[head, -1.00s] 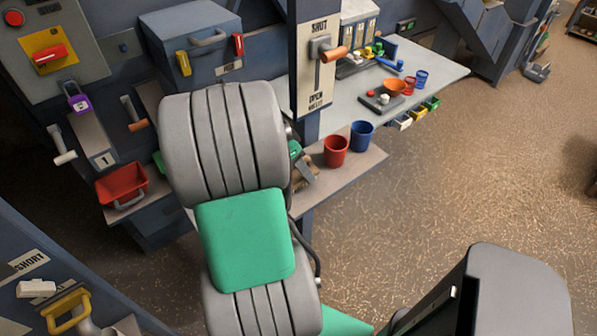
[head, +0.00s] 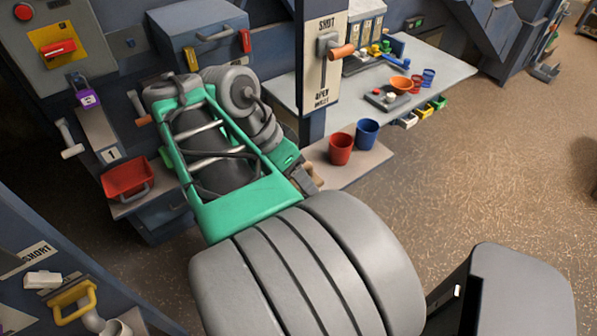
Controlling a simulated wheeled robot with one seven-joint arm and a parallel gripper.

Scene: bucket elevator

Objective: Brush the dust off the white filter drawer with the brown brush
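I cannot make out the white filter drawer for sure in the head view. A small white block (head: 42,280) shows at the lower left, but I cannot tell whether it belongs to the drawer. A brownish object (head: 313,176) shows in part at the left end of the low shelf, beside my arm. It may be the brown brush, but most of it is hidden. My arm's green and grey links fill the middle of the view. My gripper cannot be made out and seems hidden by these links.
A red cup (head: 341,149) and a blue cup (head: 367,133) stand on the low shelf (head: 350,172). A workbench (head: 440,68) with bowls and small bins is behind. A red bin (head: 126,179) and levers are at left. The floor (head: 490,170) at right is clear.

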